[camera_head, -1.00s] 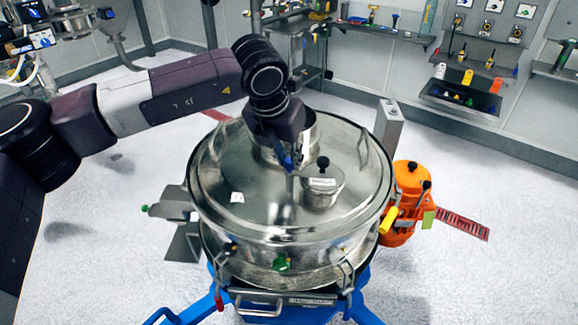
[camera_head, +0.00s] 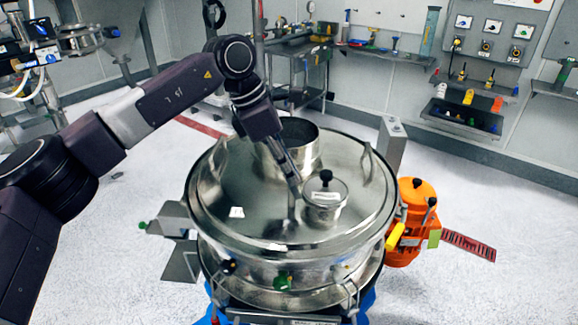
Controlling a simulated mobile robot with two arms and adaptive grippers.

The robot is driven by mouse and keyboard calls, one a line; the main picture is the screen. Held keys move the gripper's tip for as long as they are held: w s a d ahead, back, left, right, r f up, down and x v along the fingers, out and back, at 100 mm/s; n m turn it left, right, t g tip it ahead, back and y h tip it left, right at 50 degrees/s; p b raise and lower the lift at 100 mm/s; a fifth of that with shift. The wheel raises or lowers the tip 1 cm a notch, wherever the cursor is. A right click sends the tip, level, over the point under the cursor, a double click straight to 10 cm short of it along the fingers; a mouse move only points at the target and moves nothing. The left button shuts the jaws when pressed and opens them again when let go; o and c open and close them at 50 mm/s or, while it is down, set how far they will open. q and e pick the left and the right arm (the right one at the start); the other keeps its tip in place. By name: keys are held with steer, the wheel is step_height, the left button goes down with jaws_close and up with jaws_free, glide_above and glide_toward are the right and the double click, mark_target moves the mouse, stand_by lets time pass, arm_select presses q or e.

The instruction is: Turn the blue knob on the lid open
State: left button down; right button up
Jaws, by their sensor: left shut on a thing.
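The round steel sifter lid (camera_head: 240,180) fills the middle of the head view. A small capped port (camera_head: 324,204) with a black knob (camera_head: 326,176) stands on it, in front of a wide open steel neck (camera_head: 305,140). My left gripper (camera_head: 295,191) reaches down from the upper left between the neck and the port, slanting to the right. Its fingers are shut with their tips low over the lid, just left of the port. The blue knob is hidden at the fingertips, so its angle cannot be told. My right gripper is not in view.
An orange motor (camera_head: 410,215) with a yellow part stands right of the sifter. A steel post (camera_head: 392,145) rises behind it. Handles stand on the lid's rim. A green knob (camera_head: 283,281) and a dark knob (camera_head: 229,266) sit on the sifter's front side.

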arm_select(q)
steer(key=shift+w+r+m+g+p, duration=0.1)
steer(key=shift+r+m+g+p, duration=0.15)
steer(key=shift+m+g+p, duration=0.65)
steer(key=shift+f+m+p, duration=0.1)
steer(key=shift+m+p, duration=0.35)
steer(key=shift+m, duration=0.95)
steer(key=c, duration=1.8)
jaws_free()
steer(key=shift+f, duration=0.1)
steer(key=shift+o, duration=0.2)
steer(key=shift+w+r, duration=0.1)
steer(key=shift+r, duration=0.15)
steer(key=v, duration=1.1)
steer(key=shift+r, duration=0.25)
